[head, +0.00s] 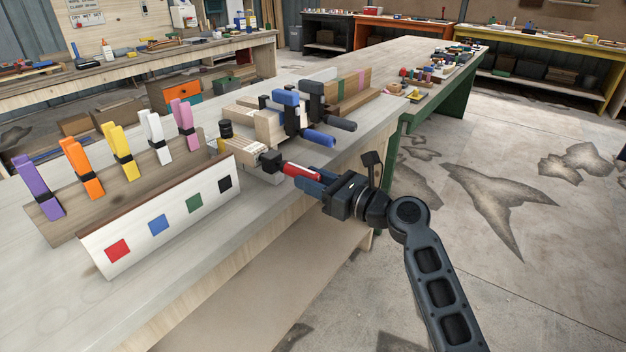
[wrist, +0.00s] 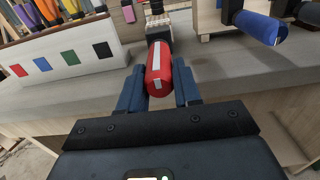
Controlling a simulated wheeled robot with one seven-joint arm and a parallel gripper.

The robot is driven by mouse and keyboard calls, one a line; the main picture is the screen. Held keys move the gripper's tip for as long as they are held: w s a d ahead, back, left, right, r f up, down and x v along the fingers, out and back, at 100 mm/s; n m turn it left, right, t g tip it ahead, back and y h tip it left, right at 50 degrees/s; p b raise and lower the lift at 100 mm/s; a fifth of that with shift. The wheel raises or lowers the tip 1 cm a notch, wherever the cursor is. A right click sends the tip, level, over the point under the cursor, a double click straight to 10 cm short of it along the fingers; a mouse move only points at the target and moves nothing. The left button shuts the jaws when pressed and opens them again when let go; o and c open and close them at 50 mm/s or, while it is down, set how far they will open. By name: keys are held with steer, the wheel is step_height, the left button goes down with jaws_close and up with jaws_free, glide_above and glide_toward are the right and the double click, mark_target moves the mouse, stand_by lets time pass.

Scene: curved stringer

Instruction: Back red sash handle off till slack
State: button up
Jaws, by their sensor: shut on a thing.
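The red sash handle (head: 301,171) sticks out over the bench's front edge from a dark clamp head (head: 270,161). In the wrist view the red handle (wrist: 158,72) has a pale stripe along it and points toward me. My gripper (head: 306,178) has its blue fingers on either side of the red handle and is shut on it; the fingers (wrist: 159,92) also show in the wrist view. A light wood piece (head: 243,150) sits behind the clamp head. How tight the screw is cannot be seen.
A blue handle (head: 318,137) and a black handle (head: 341,123) stick out close by on the right. A white board with coloured squares (head: 172,219) stands left, before a rack of coloured clips (head: 122,152). The floor right of the bench is clear.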

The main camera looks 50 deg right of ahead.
steer(key=c, duration=0.3)
steer(key=shift+c, duration=0.2)
